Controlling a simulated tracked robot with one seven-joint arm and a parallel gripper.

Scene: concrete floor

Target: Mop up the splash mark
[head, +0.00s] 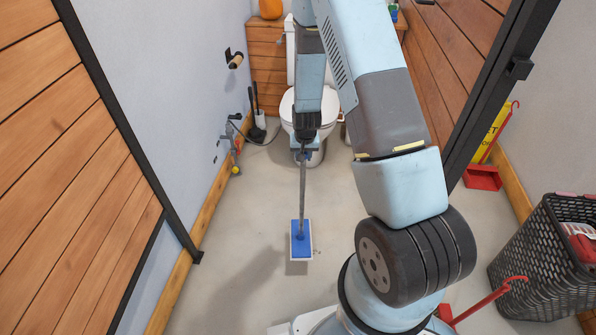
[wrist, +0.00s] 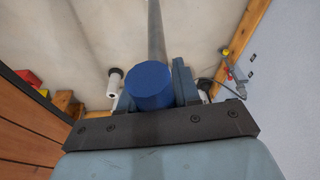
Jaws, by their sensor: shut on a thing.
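My gripper (head: 304,150) is shut on the mop, high on its grey pole (head: 302,195), in front of the toilet. The mop hangs nearly upright, with its flat blue and white head (head: 301,241) low over the concrete floor. A shadow lies just below the head, and I cannot tell whether it touches the floor. In the wrist view the mop's blue handle end (wrist: 152,86) sits between my two fingers. A small dark speck shows at the head's right edge. I cannot tell whether it is the splash mark; no clear mark shows elsewhere.
The toilet (head: 313,101) stands behind the mop, with a toilet brush (head: 257,127) to its left. A wooden partition (head: 70,170) closes the left side. A black basket (head: 545,260) and a red dustpan (head: 482,177) are at right. Floor left of the mop is clear.

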